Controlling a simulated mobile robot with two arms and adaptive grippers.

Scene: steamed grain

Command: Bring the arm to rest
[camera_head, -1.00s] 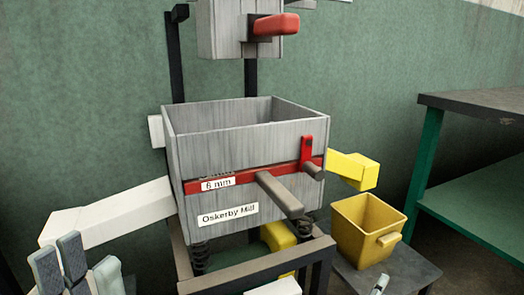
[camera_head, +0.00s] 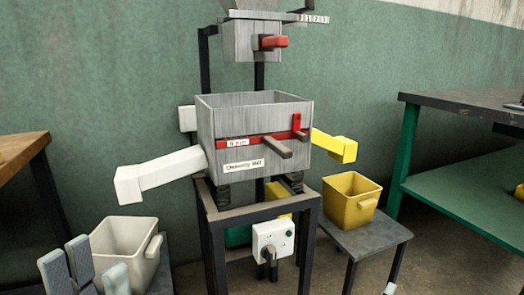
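My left gripper (camera_head: 92,268) is at the lower left corner, fingers up and spread, with nothing seen between them. It shows in front of the white bin's left part; I cannot tell its distance from the bin. A small pale tip (camera_head: 390,288) at the bottom edge, right of centre, may be part of my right gripper; its fingers cannot be made out. The grey sieve box (camera_head: 255,142), labelled Oskerby Mill, stands on a dark frame, apart from both.
A white spout (camera_head: 160,175) points left above the white bin (camera_head: 128,245). A yellow spout (camera_head: 335,146) points right above the yellow bin (camera_head: 352,200) on a low stand. A switch box (camera_head: 273,240) is on the frame. Tables stand left (camera_head: 22,150) and right (camera_head: 455,105).

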